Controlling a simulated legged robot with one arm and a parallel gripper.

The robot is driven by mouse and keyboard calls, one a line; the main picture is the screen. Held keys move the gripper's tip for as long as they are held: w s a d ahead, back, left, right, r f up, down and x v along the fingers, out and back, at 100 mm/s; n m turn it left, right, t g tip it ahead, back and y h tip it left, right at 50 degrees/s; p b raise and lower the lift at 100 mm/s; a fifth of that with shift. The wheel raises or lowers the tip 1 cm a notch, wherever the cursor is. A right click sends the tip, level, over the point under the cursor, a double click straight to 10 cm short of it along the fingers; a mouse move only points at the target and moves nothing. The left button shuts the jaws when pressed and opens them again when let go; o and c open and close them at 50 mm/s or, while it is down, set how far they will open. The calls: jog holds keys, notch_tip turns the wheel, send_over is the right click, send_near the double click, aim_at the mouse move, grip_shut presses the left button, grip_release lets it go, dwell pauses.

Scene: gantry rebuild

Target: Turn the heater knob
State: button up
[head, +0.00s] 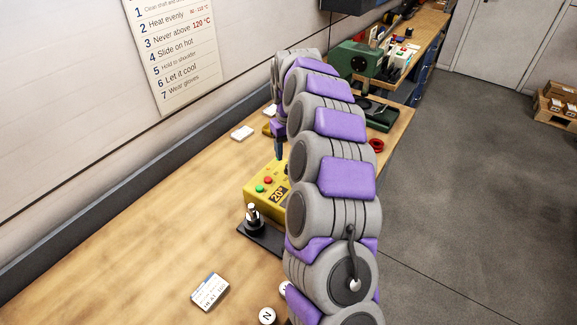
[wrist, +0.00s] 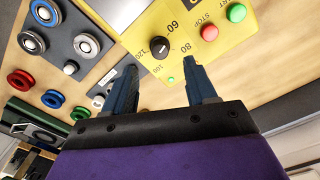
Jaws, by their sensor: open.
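The yellow heater (head: 258,203) stands on the bench in the head view, partly hidden behind my arm. Its panel (wrist: 181,66) fills the top middle of the wrist view. The black heater knob (wrist: 159,46) sits on that panel, with a dial marked 60, 80, 100 and 120 around it. My gripper (wrist: 159,64) is open, with one blue finger on either side below the knob in the picture. No contact between fingers and knob shows. In the head view the knob is hidden, and only a bit of my gripper (head: 279,147) shows.
A red STOP button (wrist: 209,32) and a green button (wrist: 237,12) are right of the knob. Metal bearings (wrist: 87,45) and coloured rings (wrist: 54,98) lie to the left. A green machine (head: 357,60) stands farther along the bench. A card (head: 210,291) lies on the near bench.

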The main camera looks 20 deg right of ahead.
notch_tip(320, 180, down, 6)
jog(key=shift+f+b, duration=0.1)
jog(key=shift+b, duration=0.45)
jog(key=c, duration=1)
